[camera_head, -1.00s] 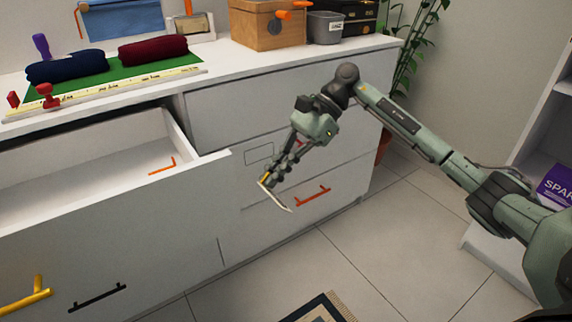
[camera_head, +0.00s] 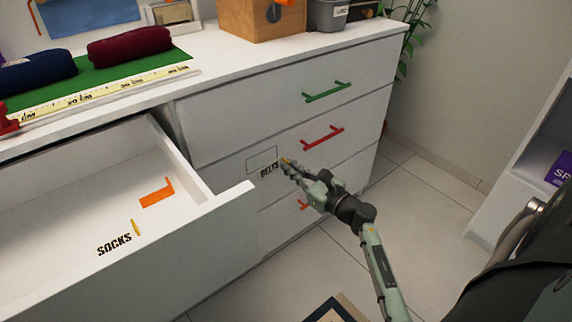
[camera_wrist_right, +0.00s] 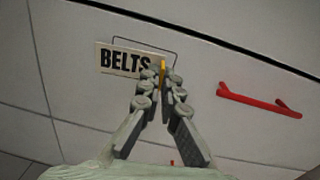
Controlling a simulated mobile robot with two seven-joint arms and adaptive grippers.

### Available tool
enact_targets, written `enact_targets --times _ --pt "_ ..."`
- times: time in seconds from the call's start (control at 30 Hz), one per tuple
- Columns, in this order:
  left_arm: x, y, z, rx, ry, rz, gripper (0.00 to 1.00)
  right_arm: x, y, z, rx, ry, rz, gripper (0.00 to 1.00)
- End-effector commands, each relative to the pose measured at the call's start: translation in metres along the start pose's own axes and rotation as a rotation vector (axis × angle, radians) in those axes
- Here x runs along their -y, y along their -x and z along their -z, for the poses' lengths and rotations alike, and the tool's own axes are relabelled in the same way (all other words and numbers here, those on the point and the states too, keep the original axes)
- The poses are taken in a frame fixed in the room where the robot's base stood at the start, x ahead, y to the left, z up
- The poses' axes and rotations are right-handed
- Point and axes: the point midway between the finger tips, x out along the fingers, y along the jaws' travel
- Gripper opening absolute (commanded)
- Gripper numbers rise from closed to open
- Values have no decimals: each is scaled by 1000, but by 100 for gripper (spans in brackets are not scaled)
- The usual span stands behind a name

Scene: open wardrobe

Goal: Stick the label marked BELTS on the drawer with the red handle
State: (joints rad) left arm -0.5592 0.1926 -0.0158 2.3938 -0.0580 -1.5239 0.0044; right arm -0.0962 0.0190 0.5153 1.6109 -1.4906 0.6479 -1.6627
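The BELTS label (camera_head: 268,171) is a pale plate with black letters and a yellow tab. My right gripper (camera_head: 288,163) is shut on the tab, and the right wrist view shows the label (camera_wrist_right: 122,61) left of the fingertips (camera_wrist_right: 162,84). The drawer with the red handle (camera_head: 323,137) is shut, second from the top in the right column. A thin rectangular outline (camera_head: 262,158) marks its front, left of the handle. The label sits just below and partly over the outline, tilted; whether it touches the front I cannot tell. My left gripper is out of view.
An open drawer (camera_head: 215,210) juts out on the left, with a SOCKS label (camera_head: 114,244) and an orange piece (camera_head: 157,192) inside. A green handle (camera_head: 326,92) is above the red one. The floor (camera_head: 400,230) to the right is clear.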

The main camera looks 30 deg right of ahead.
Motion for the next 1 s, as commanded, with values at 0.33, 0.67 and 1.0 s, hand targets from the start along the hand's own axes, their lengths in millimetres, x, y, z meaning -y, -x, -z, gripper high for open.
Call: enact_targets --times 0.33,0.67,1.0 --pt "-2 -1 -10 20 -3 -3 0 8 -1 14 15 2 58 0" --pt "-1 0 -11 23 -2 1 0 9 -32 14 15 2 54 0" --pt "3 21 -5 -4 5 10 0 10 -45 13 14 2 55 0"
